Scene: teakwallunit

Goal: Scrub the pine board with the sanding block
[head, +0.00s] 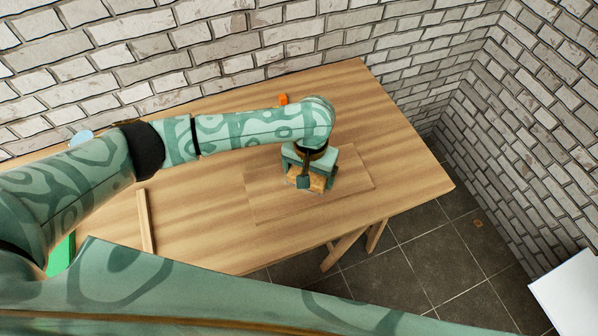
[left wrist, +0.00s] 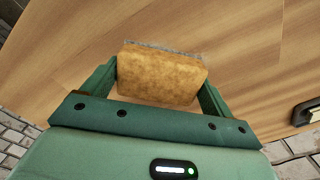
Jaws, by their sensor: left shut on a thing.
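The pine board (head: 272,207) lies flat on the wooden table, its grain close in colour to the tabletop. My left gripper (head: 308,181) points down over the middle of the board. It is shut on the sanding block (head: 318,184), a tan block with a thin grey layer along one edge. In the left wrist view the sanding block (left wrist: 160,76) sits between the two green fingers. I cannot tell whether its underside touches the board. My arm and gripper hide part of the board. My right gripper is not in view.
The wooden table (head: 405,170) stands against a brick wall. A small orange thing (head: 283,99) is behind my left arm. A wooden strip (head: 146,222) and a green item (head: 62,256) are at the left. The table's right end is clear. A dark object (left wrist: 307,111) shows in the wrist view.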

